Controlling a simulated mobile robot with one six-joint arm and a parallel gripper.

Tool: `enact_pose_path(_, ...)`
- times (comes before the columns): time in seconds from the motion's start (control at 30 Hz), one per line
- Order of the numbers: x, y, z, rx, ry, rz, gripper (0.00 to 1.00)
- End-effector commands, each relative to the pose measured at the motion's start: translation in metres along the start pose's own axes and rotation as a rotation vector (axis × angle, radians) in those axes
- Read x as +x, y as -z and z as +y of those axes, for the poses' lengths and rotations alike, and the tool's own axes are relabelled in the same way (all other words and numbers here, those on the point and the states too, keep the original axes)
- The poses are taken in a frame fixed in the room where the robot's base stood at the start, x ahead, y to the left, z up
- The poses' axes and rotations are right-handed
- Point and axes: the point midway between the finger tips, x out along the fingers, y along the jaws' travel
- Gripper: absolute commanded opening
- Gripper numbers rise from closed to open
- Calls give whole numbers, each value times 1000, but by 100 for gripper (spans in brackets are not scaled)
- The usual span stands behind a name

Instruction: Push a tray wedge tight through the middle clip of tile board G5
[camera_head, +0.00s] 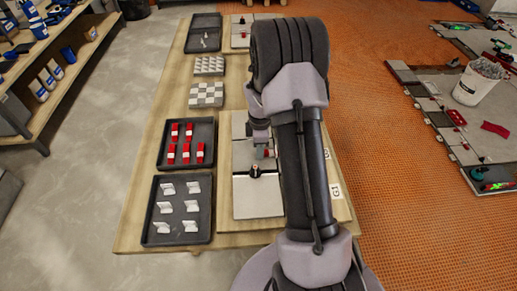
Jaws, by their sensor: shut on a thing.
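My gripper (263,143) points down over the pale grey tile board (240,200), right of the trays. It is shut on a small reddish piece, probably a wedge, mostly hidden by the fingers and arm. I cannot tell whether the held piece touches a clip. My arm covers the right part of the board. Several red wedges (186,130) lie in a dark tray (162,148).
A dark tray (152,228) of white clips is at the near left of the wooden table (150,110). Grey and white pieces (207,94) and another dark tray (203,22) lie farther back. A shelf is at left. A white bucket (474,90) stands at right beyond orange flooring.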

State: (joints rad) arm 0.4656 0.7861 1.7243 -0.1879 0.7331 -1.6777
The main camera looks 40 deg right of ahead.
Motion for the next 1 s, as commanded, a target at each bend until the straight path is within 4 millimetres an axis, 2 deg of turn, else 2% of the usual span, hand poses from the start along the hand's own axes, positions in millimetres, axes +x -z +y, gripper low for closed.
enact_pose_path(1.0,0,-14,0,0,-1,0,0)
